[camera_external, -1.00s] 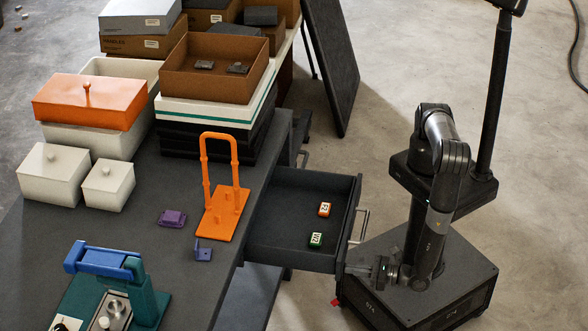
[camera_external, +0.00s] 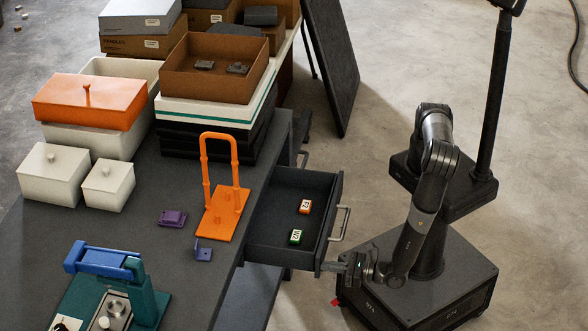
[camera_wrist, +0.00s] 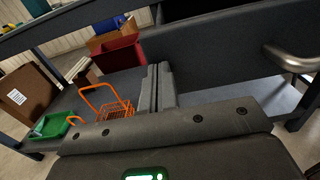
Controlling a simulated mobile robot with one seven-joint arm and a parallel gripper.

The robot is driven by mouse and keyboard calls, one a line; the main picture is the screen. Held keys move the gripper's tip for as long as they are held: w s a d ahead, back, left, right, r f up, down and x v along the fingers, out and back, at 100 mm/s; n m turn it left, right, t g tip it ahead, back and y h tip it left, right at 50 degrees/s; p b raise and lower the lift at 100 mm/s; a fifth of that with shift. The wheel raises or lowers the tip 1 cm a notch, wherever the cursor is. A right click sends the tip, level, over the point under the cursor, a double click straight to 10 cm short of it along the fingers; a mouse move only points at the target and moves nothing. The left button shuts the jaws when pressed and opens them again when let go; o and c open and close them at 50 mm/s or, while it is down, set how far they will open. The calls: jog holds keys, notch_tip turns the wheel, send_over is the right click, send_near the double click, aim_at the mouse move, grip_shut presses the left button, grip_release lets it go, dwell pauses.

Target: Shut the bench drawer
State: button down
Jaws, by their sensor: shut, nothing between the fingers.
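The bench drawer (camera_external: 292,256) is dark grey and stands partly out of the bench's right side in the external view. Its front carries a metal bar handle (camera_external: 342,223), which also shows at the right of the wrist view (camera_wrist: 290,58). Inside lie an orange block (camera_external: 305,207) and a green block (camera_external: 296,237), both with white labels. My gripper (camera_external: 335,265) is shut and empty, with its fingertips at the near end of the drawer front, below the handle. In the wrist view the shut fingers (camera_wrist: 157,88) reach the dark drawer front (camera_wrist: 210,55); exact contact is hard to tell.
The bench top (camera_external: 160,240) holds an orange frame stand (camera_external: 221,215) near the drawer, purple parts (camera_external: 172,218), white lidded boxes (camera_external: 55,178) and a blue and teal device (camera_external: 140,285). A dark panel (camera_external: 332,65) leans behind. Floor right of the drawer is open up to my base.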

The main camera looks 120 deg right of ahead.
aim_at(303, 261)
jog(key=x, duration=2.2)
jog(key=shift+w+d+f, duration=0.1)
jog(key=shift+d, duration=0.05)
jog(key=shift+w+d, duration=0.3)
jog(key=shift+d, duration=0.05)
jog(key=shift+r, duration=0.2)
jog(key=v, duration=1.5)
jog(key=shift+w+f, duration=0.1)
jog(key=shift+f, duration=0.05)
